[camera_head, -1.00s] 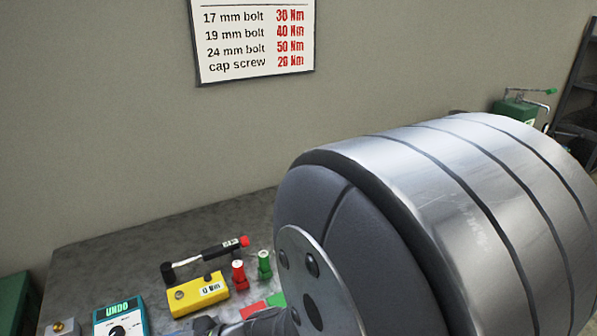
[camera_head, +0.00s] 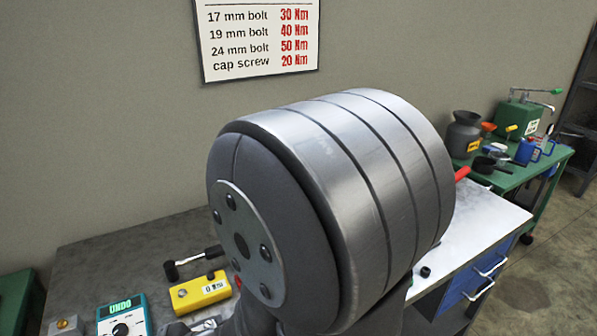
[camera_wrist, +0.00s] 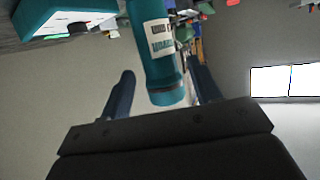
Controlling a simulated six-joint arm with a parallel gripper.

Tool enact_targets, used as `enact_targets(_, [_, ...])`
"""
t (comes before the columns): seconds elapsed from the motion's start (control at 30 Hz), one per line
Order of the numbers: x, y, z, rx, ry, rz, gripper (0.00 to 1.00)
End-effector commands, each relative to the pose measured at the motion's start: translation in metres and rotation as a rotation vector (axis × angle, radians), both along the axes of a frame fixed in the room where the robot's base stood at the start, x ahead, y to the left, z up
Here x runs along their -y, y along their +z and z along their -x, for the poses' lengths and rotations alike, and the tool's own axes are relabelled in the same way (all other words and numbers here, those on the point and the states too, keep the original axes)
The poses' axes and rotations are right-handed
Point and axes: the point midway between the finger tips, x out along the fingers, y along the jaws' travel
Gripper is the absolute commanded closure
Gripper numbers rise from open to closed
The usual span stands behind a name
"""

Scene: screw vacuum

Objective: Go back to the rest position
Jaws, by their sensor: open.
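My gripper (camera_wrist: 162,82) shows only in the wrist view, with its two dark fingers spread apart. A teal cylinder (camera_wrist: 160,55) with a white label stands in line with the gap between the fingers. I cannot tell whether it touches either finger. In the head view, a large grey and metal joint of my arm fills the middle and hides the gripper and part of the bench.
A torque sign (camera_head: 260,40) hangs behind.

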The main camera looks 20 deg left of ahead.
Motion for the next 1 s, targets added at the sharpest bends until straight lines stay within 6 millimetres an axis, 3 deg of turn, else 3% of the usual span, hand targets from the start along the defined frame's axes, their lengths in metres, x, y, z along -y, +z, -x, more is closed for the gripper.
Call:
enact_targets(0.37, [-0.04,-0.017,0.018,-0.001,0.003,0.003,0.42])
enact_targets(0.53, [-0.041,-0.031,0.018,-0.001,-0.001,0.004,0.42])
enact_targets(1.0, [-0.042,0.018,0.017,0.002,0.0,-0.004,0.42])
